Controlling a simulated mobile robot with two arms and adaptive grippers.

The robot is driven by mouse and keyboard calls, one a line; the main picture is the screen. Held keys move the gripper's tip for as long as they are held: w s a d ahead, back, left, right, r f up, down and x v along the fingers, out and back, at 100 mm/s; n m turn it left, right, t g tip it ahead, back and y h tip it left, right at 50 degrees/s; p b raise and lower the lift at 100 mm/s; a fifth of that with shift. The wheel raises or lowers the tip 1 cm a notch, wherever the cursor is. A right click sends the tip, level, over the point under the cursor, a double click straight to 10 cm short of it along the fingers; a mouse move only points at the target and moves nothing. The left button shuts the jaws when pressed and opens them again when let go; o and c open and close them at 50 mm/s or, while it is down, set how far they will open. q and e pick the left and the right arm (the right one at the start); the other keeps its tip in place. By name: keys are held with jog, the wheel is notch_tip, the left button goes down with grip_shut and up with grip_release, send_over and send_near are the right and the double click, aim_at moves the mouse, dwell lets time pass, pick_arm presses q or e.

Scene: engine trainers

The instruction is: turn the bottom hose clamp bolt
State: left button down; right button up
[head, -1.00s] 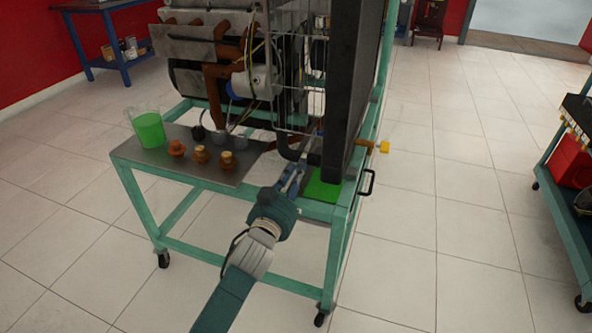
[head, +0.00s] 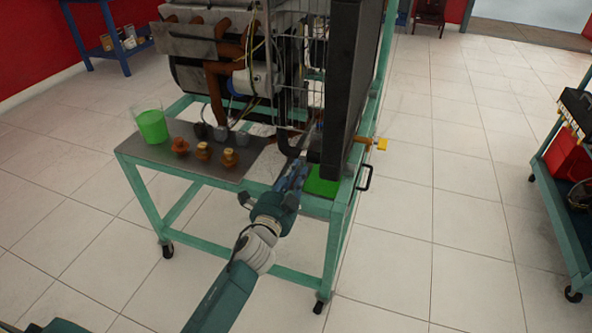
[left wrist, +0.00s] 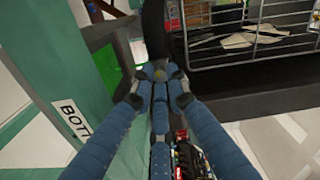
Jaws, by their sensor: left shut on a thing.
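The engine trainer's black hose (head: 286,142) runs down beside the dark radiator (head: 341,95); it also shows in the left wrist view (left wrist: 153,28). My left gripper (head: 297,168) is at the hose's lower end, just left of the radiator foot. In the left wrist view its blue fingers (left wrist: 155,88) close in on a small yellowish piece at the hose, which looks like the bottom hose clamp bolt (left wrist: 159,74). The fingertips hide most of the bolt and clamp. My right gripper is not in view.
A green tray (head: 321,187) lies under the radiator on the green frame. A beaker of green liquid (head: 152,126) and three brown caps, one of them here (head: 203,151), stand on the metal shelf. A tool cart (head: 560,200) stands at the right. The floor between is clear.

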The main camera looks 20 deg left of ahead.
pick_arm(q)
jog(key=m, duration=0.3)
jog(key=shift+m, duration=0.3)
jog(key=m, duration=0.4)
jog(key=shift+m+p, duration=0.3)
jog(key=shift+p, duration=0.1)
jog(key=m, duration=0.3)
jog(key=shift+m, duration=0.3)
jog(key=shift+m+p, duration=0.45)
jog(key=shift+m, duration=0.55)
jog(key=shift+m+p, duration=1.4)
jog(key=shift+m, duration=2.8)
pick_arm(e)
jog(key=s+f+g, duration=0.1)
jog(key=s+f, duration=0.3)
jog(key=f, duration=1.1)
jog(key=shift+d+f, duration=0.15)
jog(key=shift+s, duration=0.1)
